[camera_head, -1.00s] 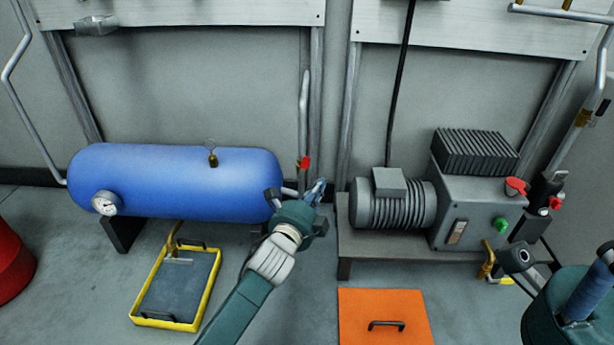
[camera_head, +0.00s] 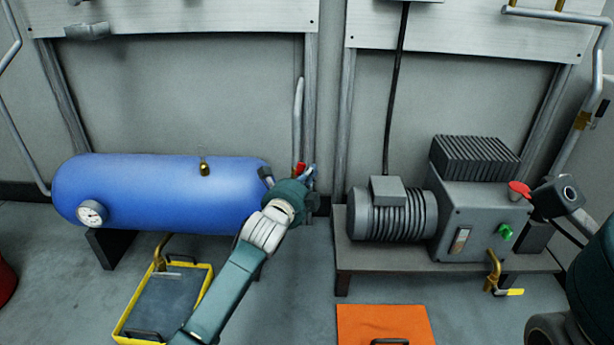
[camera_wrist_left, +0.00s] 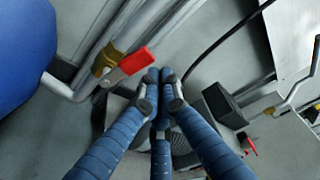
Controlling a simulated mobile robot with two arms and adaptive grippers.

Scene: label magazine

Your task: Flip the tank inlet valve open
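The tank inlet valve has a red lever (camera_head: 299,168) on the pipe at the right end of the blue tank (camera_head: 150,195). In the left wrist view the red lever (camera_wrist_left: 137,61) sticks out at an angle from a brass valve body (camera_wrist_left: 106,60) on the grey pipe. My left gripper (camera_head: 310,175) is beside the lever, and its fingers partly hide the valve in the head view. In the left wrist view its blue fingers (camera_wrist_left: 159,85) are drawn together, tips close beside the lever's free end; contact cannot be told. My right gripper is not in view.
A grey pump (camera_head: 475,215) with a motor stands on a bench to the right. A yellow-rimmed tray (camera_head: 208,285) and an orange plate (camera_head: 385,322) lie on the floor in front. A black cable (camera_head: 396,90) hangs from above. Part of my right arm is at the right edge.

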